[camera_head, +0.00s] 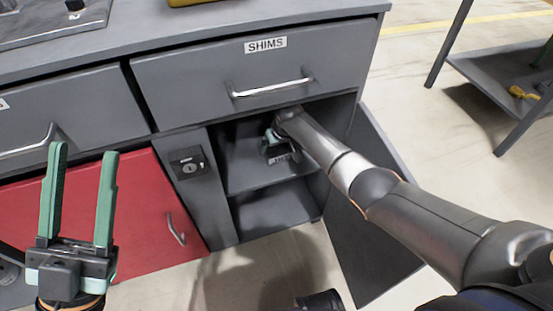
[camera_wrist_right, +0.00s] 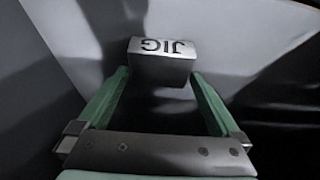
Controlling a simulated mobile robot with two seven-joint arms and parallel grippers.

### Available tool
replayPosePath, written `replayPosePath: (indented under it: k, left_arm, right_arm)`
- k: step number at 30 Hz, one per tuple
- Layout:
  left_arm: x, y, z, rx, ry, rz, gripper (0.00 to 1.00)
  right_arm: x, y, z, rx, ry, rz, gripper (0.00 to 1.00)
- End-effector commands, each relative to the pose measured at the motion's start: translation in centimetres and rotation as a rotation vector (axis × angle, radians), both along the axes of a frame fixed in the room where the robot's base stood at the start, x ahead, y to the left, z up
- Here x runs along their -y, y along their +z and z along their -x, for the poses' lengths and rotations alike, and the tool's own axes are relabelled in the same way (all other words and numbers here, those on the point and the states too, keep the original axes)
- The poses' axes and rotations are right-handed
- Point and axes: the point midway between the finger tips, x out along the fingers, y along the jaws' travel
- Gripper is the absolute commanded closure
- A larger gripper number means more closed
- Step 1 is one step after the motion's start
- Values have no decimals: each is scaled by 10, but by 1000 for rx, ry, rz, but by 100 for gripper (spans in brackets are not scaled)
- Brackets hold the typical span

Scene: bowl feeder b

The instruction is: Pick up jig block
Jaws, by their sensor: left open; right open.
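The jig block (camera_wrist_right: 162,63) is a grey metal block with dark "JIG" lettering. It stands inside the open cabinet and is centred in the right wrist view, at the ends of the fingers. In the head view it is small and partly hidden by my right gripper (camera_head: 271,146). My right gripper (camera_wrist_right: 160,78) is open, with one green finger on either side of the block's lower part; I cannot tell whether they touch it. My left gripper (camera_head: 84,153) is open and empty, in front of the red door at the left.
The open cabinet has a shelf (camera_head: 245,176) and an opened door (camera_head: 375,235) at its right. The "SHIMS" drawer (camera_head: 200,88) is shut above my right arm. A red cabinet door (camera_head: 150,200) is shut at left. A rack (camera_head: 480,70) stands far right.

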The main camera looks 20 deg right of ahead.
Motion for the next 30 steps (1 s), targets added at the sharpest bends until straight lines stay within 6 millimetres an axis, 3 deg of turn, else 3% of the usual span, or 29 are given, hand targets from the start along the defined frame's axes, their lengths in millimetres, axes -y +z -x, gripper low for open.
replayPosePath:
  k: [3, 13, 30]
  left_arm:
    - [1, -13, 0, -4, -1, -4, 50]
    - [2, -13, -1, -6, -1, -6, 50]
    - [2, -13, -1, -6, -1, -6, 50]
  right_arm:
    - [0, -8, -2, -1, 0, 1, 0]
    - [0, -6, -2, -1, 0, 1, 0]
    - [0, -7, -2, -1, 0, 1, 64]
